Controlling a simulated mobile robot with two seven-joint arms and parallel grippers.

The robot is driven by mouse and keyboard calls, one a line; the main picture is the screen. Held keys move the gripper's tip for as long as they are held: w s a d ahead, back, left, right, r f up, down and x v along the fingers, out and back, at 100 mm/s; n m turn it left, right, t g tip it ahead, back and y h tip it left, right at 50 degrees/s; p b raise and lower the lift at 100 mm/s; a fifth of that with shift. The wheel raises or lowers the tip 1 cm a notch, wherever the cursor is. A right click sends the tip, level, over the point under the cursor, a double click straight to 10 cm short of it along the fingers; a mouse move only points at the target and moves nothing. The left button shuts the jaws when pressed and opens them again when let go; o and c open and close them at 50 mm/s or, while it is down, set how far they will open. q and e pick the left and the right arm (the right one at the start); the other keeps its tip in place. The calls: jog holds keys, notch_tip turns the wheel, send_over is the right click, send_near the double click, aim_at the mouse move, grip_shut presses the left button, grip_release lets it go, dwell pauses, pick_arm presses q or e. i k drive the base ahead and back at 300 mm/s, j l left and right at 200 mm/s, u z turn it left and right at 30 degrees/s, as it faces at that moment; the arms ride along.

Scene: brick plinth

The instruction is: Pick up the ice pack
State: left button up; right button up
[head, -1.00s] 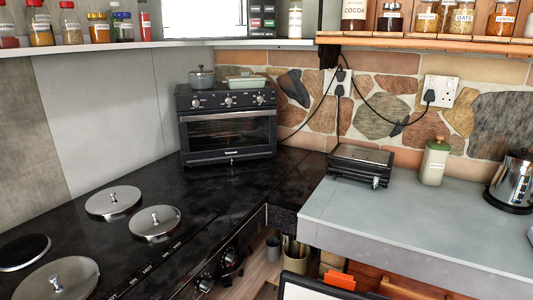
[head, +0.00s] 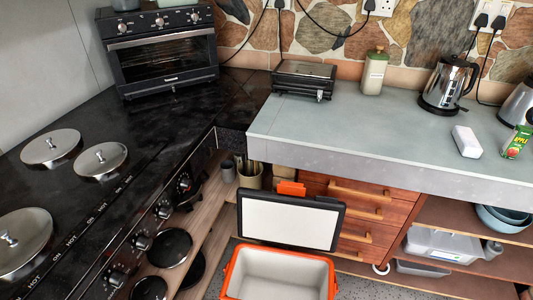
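A small white block with rounded edges (head: 467,141) lies on the grey countertop at the right; it looks like the ice pack, though no label is readable. It lies beside an apple juice carton (head: 517,140), with a small gap between them. An orange cooler box (head: 231,271) stands at the bottom of the view with its lid (head: 291,219) raised open; the visible part of its pale inside looks empty. Neither of my grippers is in view.
The grey countertop (head: 370,121) is clear in front of the sandwich press (head: 304,78), green-lidded jar (head: 374,72) and kettle (head: 445,86). A metal appliance (head: 514,106) stands behind the carton. Drawers (head: 362,212) and open shelves lie below. The black stove (head: 60,190) is at left.

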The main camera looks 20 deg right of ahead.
aim_at(468, 145)
jog(key=z, duration=1.85)
